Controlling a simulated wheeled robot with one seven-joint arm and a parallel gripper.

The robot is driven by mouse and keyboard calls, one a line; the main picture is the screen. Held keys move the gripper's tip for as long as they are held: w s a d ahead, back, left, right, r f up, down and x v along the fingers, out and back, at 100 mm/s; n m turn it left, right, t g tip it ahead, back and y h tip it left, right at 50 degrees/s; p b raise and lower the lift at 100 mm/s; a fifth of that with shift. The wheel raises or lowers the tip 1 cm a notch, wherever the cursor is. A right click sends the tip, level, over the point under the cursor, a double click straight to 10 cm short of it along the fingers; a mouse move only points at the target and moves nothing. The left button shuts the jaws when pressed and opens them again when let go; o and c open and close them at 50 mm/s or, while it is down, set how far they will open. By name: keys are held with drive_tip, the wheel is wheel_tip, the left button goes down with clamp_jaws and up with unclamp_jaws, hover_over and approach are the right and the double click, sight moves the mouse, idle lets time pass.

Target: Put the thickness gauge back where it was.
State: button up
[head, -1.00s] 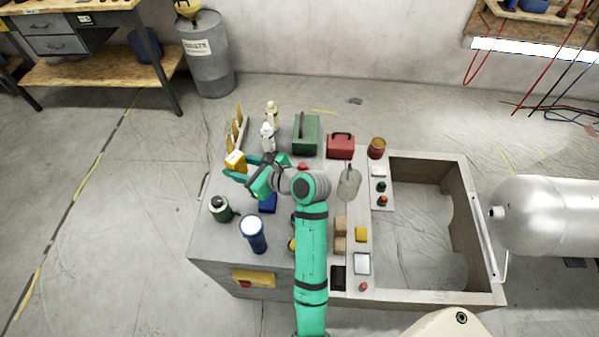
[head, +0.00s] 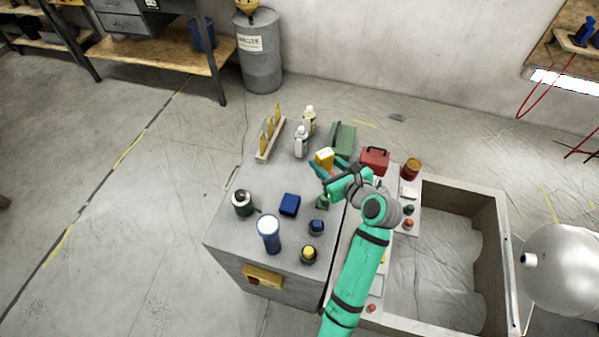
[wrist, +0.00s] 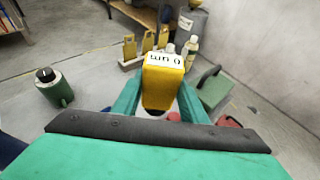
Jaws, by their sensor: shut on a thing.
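The thickness gauge (wrist: 164,80) is a yellow block with a white display reading "0 um" and a dark lower end. My gripper (wrist: 152,108) is shut on it, with a teal finger on each side. In the head view the gauge (head: 325,158) is held above the bench, in front of the green toolbox, between my gripper's fingers (head: 328,168). The spot under the gauge is partly hidden by my gripper and arm.
Two white bottles (head: 301,142) and a rack with yellow pieces (head: 264,150) stand left of the gauge. Bare benchtop lies between.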

drive_tip(key=shift+w+a+f, duration=0.95)
drive_tip(key=shift+a+f, duration=0.5)
drive_tip(key=shift+f, duration=0.45)
drive_tip(key=shift+w+a+f, duration=1)
drive_tip(key=shift+a+f, duration=0.4)
drive_tip(key=shift+f, duration=0.45)
drive_tip(key=shift+w+a+f, duration=0.95)
drive_tip(key=shift+a+f, duration=0.5)
drive_tip(key=shift+f, duration=0.45)
drive_tip(key=shift+f, duration=0.1)
drive_tip(key=o, duration=1.1)
drive_tip(key=shift+o, duration=0.2)
